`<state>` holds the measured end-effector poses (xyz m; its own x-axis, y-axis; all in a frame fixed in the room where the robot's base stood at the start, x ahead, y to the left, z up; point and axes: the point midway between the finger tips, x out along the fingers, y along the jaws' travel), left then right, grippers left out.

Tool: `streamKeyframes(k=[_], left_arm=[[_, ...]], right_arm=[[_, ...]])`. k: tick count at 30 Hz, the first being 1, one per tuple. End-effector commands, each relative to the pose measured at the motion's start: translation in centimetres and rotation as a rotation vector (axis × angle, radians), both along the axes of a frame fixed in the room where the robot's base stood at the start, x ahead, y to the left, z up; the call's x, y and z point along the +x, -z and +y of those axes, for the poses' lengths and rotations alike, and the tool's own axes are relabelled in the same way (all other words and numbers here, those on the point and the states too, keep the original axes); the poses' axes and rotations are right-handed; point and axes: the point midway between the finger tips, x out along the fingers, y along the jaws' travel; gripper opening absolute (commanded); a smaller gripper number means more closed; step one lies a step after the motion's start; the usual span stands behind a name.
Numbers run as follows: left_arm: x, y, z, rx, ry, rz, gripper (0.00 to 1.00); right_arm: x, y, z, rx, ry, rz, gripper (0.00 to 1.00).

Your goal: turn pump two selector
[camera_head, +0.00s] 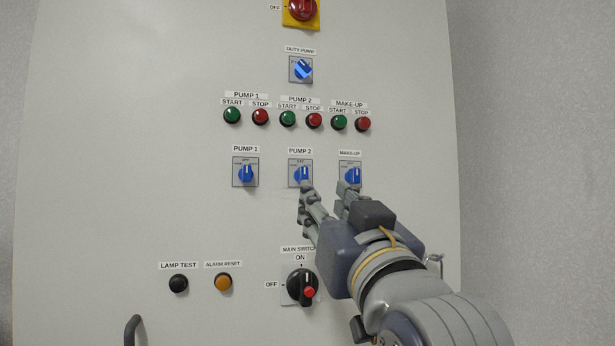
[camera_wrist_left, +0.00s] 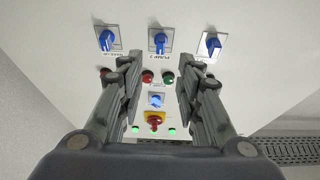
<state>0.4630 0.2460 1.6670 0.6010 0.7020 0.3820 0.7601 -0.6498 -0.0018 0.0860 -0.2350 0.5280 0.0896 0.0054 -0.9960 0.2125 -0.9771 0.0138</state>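The PUMP 2 selector (camera_head: 303,174) is a blue knob on a grey square plate, in the middle of a row of three on the white panel. Its handle looks roughly upright. My left gripper (camera_head: 324,188) is open and empty in front of the panel. In the head view one fingertip overlaps the lower edge of the PUMP 2 plate and the other is at the make-up plate. In the left wrist view the PUMP 2 knob (camera_wrist_left: 160,42) appears between and beyond the open fingers (camera_wrist_left: 160,65). Contact cannot be told. My right gripper is not in view.
The PUMP 1 selector (camera_head: 245,174) and make-up selector (camera_head: 353,175) flank it. Green and red buttons (camera_head: 288,119) sit above, with the duty pump selector (camera_head: 301,69) higher. The main switch (camera_head: 302,287) is below. A dark handle (camera_head: 132,328) projects at lower left.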

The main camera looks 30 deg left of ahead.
Motion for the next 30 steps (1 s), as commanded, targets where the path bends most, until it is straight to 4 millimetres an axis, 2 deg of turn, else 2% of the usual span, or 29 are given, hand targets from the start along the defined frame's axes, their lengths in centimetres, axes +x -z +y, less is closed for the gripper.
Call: streamKeyframes(k=[5, 12, 18, 23, 30], left_arm=[[0.9, -1.3, 1.3, 0.001, -0.009, -0.002, 0.33], [3.7, -3.2, 4.6, 0.002, -0.007, 0.001, 0.33], [5.6, -4.1, 6.6, 0.002, -0.005, 0.000, 0.33], [6.2, -4.3, 7.4, 0.001, -0.003, -0.001, 0.33], [6.4, -4.2, 7.6, 0.000, -0.002, -0.001, 0.33]], right_arm=[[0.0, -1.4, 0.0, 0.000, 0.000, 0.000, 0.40], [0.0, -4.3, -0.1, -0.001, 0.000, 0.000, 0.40], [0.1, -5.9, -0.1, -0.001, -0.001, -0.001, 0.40], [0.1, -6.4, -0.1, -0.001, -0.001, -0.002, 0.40], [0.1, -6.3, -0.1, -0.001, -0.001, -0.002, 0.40]])
